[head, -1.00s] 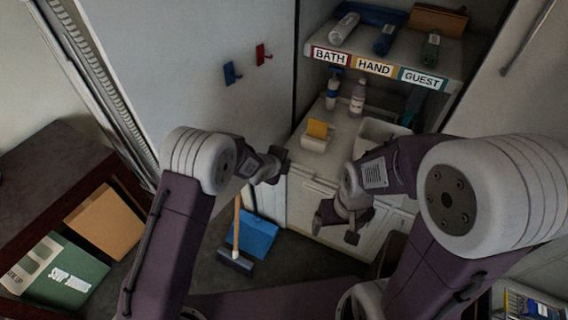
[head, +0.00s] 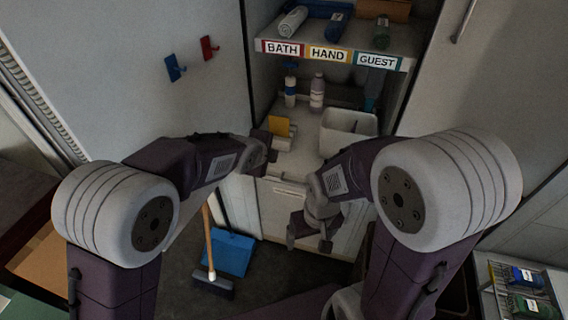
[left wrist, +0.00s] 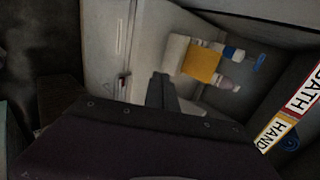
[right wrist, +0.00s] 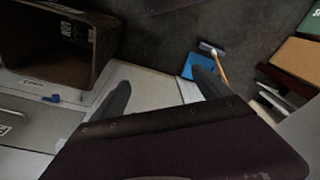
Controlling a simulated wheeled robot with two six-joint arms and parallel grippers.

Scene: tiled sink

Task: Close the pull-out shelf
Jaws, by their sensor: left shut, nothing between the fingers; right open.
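A labelled shelf (head: 335,57) with BATH, HAND and GUEST signs holds rolled towels in the alcove; its label strip shows in the left wrist view (left wrist: 290,112). Below it is a white counter (head: 306,158) above pale cabinet fronts. I cannot tell for certain which surface is the pull-out shelf. My left gripper (head: 272,146) is shut and empty, at the counter's front left in the head view; its fingers show in the left wrist view (left wrist: 162,92). My right gripper (head: 310,241) is open and empty, pointing down before the cabinet fronts; its fingers are spread in the right wrist view (right wrist: 163,88).
A blue dustpan (head: 231,252) and broom (head: 209,240) are on the floor left. A wire rack (head: 489,273) with rolled items is at lower right.

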